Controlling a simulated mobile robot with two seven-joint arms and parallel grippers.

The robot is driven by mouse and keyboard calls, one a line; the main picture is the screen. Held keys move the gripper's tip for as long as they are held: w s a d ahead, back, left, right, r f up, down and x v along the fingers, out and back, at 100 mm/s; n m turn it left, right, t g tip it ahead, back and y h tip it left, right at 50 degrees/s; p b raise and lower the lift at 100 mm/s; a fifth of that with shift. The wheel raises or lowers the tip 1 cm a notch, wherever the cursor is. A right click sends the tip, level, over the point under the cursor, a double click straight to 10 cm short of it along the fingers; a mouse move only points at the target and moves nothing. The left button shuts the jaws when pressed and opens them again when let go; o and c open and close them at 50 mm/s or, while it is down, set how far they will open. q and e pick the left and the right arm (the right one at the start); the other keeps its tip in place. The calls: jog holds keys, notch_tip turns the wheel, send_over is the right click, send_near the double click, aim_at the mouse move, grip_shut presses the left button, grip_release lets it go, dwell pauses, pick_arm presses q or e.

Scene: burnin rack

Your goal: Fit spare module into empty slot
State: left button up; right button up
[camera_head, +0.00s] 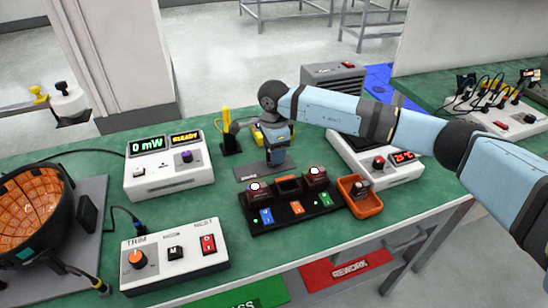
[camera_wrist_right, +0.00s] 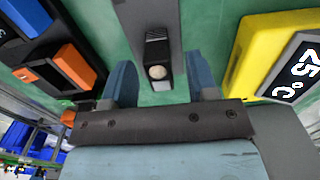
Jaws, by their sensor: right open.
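The spare module (camera_wrist_right: 157,68), a small black block with a pale round face, stands on a grey plate (camera_wrist_right: 145,12) in the right wrist view. My right gripper (camera_wrist_right: 160,88) is open, with one finger on each side of the module and green bench visible in the gaps. In the head view my right gripper (camera_head: 276,160) points down over the grey plate (camera_head: 252,172) and hides the module. The black rack (camera_head: 290,221) stands in front. Its left and right slots hold modules (camera_head: 256,190) (camera_head: 317,176); the middle slot (camera_head: 288,186) looks empty. My left gripper is not in view.
An orange bin (camera_head: 372,209) with a dark part inside stands right of the rack. A yellow meter (camera_wrist_right: 250,60) is beside the gripper. A power meter (camera_head: 168,172), a trim box (camera_head: 175,262) and a temperature unit (camera_head: 378,163) surround the work area.

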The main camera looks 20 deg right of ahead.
grip_shut()
jog(key=shift+r, duration=0.1)
